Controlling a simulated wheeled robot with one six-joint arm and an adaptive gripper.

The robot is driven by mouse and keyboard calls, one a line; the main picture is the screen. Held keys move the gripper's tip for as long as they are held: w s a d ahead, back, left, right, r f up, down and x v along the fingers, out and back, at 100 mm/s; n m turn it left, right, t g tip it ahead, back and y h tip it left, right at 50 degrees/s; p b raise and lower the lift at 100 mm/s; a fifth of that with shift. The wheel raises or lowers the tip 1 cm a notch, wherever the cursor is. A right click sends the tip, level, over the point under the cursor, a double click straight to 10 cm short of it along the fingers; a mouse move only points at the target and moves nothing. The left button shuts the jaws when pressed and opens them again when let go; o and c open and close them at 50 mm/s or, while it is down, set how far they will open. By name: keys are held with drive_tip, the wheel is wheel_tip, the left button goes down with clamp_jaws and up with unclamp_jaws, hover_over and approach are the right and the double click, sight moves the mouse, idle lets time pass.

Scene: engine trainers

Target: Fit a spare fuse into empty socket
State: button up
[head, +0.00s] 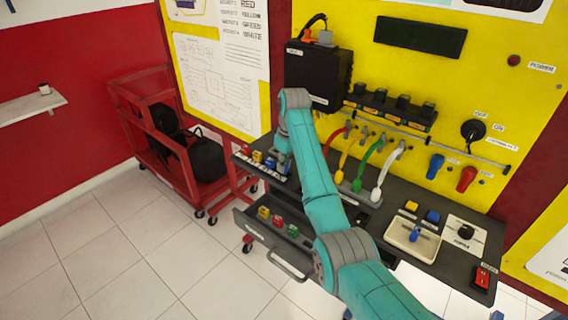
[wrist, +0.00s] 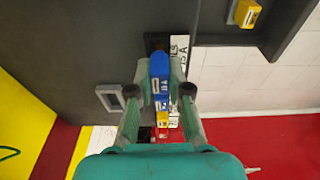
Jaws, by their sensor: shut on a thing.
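My gripper (wrist: 160,75) is shut on a blue fuse (wrist: 160,66), with one finger on each side of it. In the head view my gripper (head: 283,163) is at the left end of the dark bench, beside the fuse row. A blue fuse (head: 270,163) shows there at its left side. A yellow fuse (head: 257,156) and a red fuse (head: 245,150) stand further left in the row. In the wrist view a yellow fuse (wrist: 162,103) is just below the blue one. I cannot tell whether the held fuse is seated or raised. No empty socket is clearly visible.
The open drawer (head: 283,262) below the bench holds yellow (head: 264,212), red (head: 278,221) and green (head: 292,230) fuses. A red cart (head: 172,150) stands left. Coloured cables (head: 360,170) and a white tray (head: 412,250) are to the right. Floor in front is clear.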

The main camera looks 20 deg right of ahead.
drive_tip(key=shift+f, duration=0.6)
idle(0.3)
drive_tip(key=o, duration=0.5)
drive_tip(key=shift+s+d+r, duration=0.1)
drive_tip(key=shift+s+r, duration=0.05)
drive_tip(key=shift+r, duration=1.25)
drive_tip(key=shift+s+d+r, duration=0.1)
drive_tip(key=shift+r, duration=1.25)
drive_tip(key=shift+r, duration=1.05)
